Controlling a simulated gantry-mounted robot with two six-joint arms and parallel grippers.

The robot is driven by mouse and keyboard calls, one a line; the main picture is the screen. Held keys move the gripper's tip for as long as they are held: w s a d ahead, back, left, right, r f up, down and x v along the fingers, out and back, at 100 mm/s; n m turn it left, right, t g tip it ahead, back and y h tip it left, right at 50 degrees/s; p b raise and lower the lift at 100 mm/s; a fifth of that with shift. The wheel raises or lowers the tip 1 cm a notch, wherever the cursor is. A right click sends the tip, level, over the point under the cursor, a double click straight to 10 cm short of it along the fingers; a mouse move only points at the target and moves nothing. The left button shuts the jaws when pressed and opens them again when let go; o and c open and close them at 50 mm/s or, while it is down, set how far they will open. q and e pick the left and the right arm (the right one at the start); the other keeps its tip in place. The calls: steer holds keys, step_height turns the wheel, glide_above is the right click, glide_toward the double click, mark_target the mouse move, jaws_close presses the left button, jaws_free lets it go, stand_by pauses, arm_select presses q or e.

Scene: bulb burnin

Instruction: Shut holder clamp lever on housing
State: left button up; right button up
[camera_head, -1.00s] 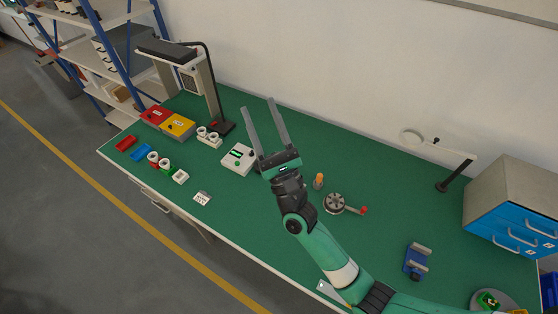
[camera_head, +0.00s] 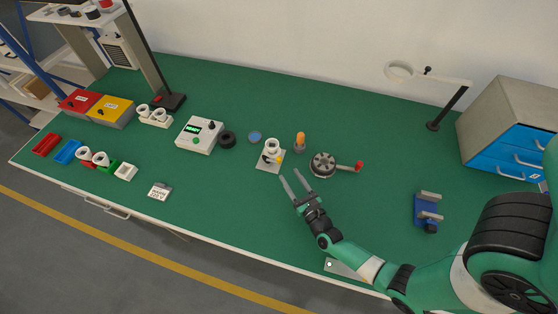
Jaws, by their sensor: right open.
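My right gripper (camera_head: 290,175) is open and empty. Its two fingers point up-left, just in front of a small white holder plate (camera_head: 262,165). A white round housing (camera_head: 272,147) sits on that plate, with a yellow part and a dark part beside it. I cannot make out the position of a clamp lever there. To the right is a round dark metal device (camera_head: 323,164) with a lever ending in a red knob (camera_head: 359,166), sticking out to the right. My left gripper is not in view.
An orange-topped post (camera_head: 300,142) stands between the housing and the round device. A READY box (camera_head: 200,134) and a black ring (camera_head: 227,139) are left. A blue vise (camera_head: 426,209) and lamp (camera_head: 432,126) are right.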

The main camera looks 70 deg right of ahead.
mark_target(279, 158)
steer(key=b+x, duration=0.1)
steer(key=x, duration=0.8)
steer(key=shift+c, duration=0.2)
jaws_close()
